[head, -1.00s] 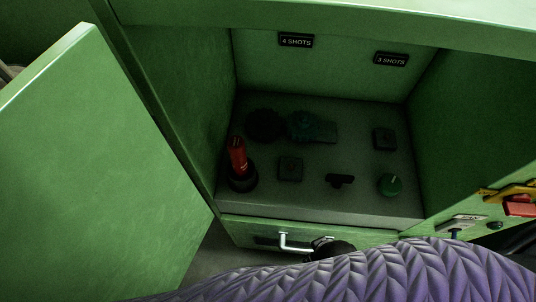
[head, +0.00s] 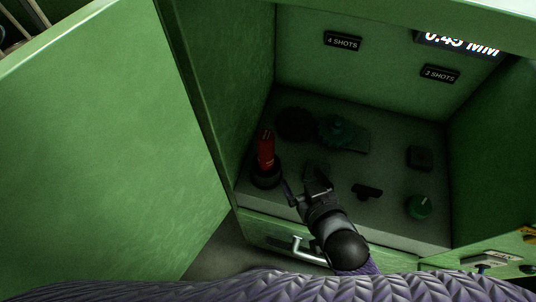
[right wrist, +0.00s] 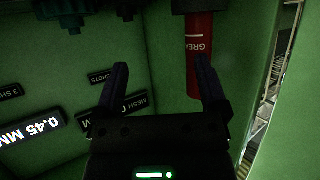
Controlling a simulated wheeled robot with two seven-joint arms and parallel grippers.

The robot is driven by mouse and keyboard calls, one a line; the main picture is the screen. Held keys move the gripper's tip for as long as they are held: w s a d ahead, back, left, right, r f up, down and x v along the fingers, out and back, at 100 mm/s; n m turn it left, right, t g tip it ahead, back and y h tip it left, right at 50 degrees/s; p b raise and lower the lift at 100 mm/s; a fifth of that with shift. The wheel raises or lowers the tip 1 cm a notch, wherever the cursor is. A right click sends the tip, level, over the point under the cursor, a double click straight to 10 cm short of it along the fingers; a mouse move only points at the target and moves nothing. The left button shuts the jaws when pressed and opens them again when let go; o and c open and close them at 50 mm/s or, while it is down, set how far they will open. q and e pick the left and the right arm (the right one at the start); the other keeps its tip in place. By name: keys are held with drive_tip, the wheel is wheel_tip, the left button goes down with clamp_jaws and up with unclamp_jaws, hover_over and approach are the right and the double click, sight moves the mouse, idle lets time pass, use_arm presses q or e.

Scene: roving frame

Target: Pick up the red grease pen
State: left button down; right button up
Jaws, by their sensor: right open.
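The red grease pen (head: 265,150) stands upright in a round black holder (head: 266,178) at the front left of the cabinet's shelf. My right gripper (head: 304,182) is inside the cabinet opening, just right of the pen, open and empty. In the right wrist view, which is upside down, the pen (right wrist: 200,75) shows its white lettering beyond the right-hand finger, which partly covers it. The pen is not between the fingers of the gripper (right wrist: 162,63). My left gripper is not in view.
The open green door (head: 100,150) stands at the left. On the shelf (head: 385,215) are a dark gear (head: 296,124), a teal part (head: 335,130), a black T-shaped piece (head: 367,191), a dark block (head: 419,158) and a green knob (head: 419,206). A drawer handle (head: 305,252) juts out below.

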sight(261, 140)
drive_tip(key=a+t+y, duration=0.1)
drive_tip(key=a+r+n+t+y, duration=0.1)
drive_tip(key=a+y, duration=0.1)
drive_tip(key=a+r+n+t+y, duration=0.1)
drive_tip(key=shift+w+a+t, duration=0.2)
drive_tip(key=shift+a+t, duration=0.05)
drive_tip(key=shift+t, duration=0.05)
drive_tip(key=x, duration=0.3)
drive_tip(key=b+x, duration=0.1)
drive_tip(key=x, duration=0.2)
drive_tip(key=b+x, duration=0.1)
drive_tip(key=x, duration=0.2)
drive_tip(key=shift+w+r, duration=0.2)
drive_tip(key=shift+r, duration=0.15)
clamp_jaws()
